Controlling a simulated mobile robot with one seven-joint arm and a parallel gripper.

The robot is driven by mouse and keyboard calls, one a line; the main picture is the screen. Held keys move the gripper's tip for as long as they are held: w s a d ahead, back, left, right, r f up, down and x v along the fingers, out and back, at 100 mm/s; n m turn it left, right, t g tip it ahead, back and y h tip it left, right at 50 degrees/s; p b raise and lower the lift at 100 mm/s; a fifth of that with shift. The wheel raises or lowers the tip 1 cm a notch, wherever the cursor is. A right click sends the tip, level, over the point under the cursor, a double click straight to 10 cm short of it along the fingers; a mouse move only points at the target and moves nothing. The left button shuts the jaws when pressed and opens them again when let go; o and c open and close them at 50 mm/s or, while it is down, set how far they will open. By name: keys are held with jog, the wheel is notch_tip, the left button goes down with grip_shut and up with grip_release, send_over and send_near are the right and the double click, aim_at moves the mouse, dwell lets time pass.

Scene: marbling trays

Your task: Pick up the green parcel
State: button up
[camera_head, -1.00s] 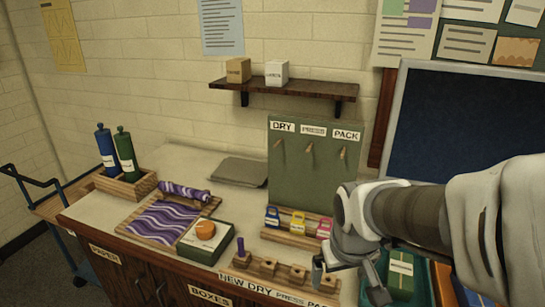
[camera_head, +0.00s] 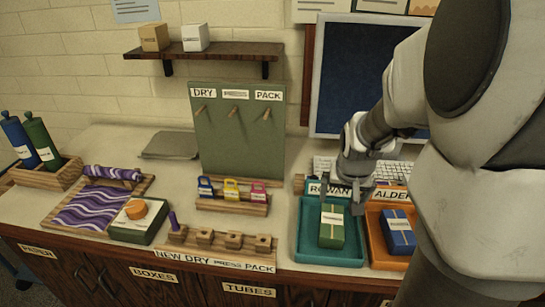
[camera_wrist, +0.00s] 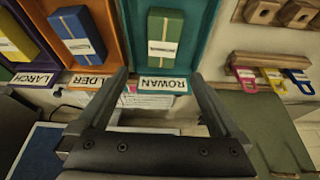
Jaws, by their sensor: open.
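The green parcel (camera_head: 332,229), with a pale band and label, stands in the teal tray (camera_head: 330,257) marked ROWAN. In the wrist view the green parcel (camera_wrist: 164,28) is upper centre, in the teal tray (camera_wrist: 190,62), beyond the fingertips. My gripper (camera_head: 354,198) is above the back of the teal tray, near the parcel's far upper right, its fingers pointing down. In the wrist view my gripper (camera_wrist: 159,75) has its fingers wide apart, with nothing held between them. The parcel is apart from the fingers.
A blue parcel (camera_head: 398,236) lies in the orange tray (camera_head: 388,264) to the right, marked ALDER. Coloured tags on a wooden rack (camera_head: 232,206) and a peg block (camera_head: 222,246) stand to the left. My arm hides the right side.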

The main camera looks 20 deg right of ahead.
jog(key=b, duration=0.4)
send_near(332, 220)
jog(key=x, duration=0.5)
jog(key=shift+d+f, duration=0.2)
jog(key=shift+d, duration=0.05)
jog(key=b+x, duration=0.2)
jog(key=x, duration=0.3)
jog(key=shift+a+f, duration=0.15)
jog(key=c, duration=1.4)
jog(key=shift+c, duration=0.6)
